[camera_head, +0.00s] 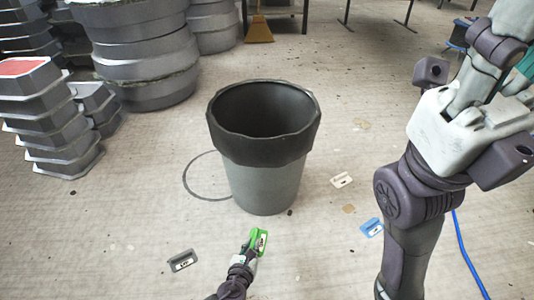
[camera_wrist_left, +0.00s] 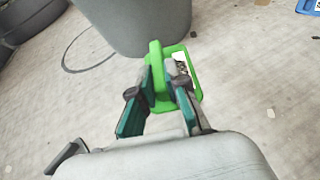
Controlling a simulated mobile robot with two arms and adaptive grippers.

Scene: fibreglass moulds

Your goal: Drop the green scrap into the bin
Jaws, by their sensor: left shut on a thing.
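The green scrap (camera_head: 261,241) is a small bright green piece with a white label. It is held between the fingers of my left gripper (camera_head: 250,244), at the bottom middle of the head view. In the left wrist view the green scrap (camera_wrist_left: 190,88) sticks out past the fingertips of my left gripper (camera_wrist_left: 160,90), which is shut on it. The bin (camera_head: 264,185) is a grey bucket with a wide dark rim, upright on the floor, beyond the gripper. The bin's lower wall (camera_wrist_left: 140,25) shows at the top of the left wrist view.
A dark grey scrap (camera_head: 183,261), a white scrap (camera_head: 341,180) and a blue scrap (camera_head: 372,227) lie on the floor around the bin. Stacked grey moulds (camera_head: 148,62) stand at the left and back left. A blue cable (camera_head: 466,255) runs along the floor at right.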

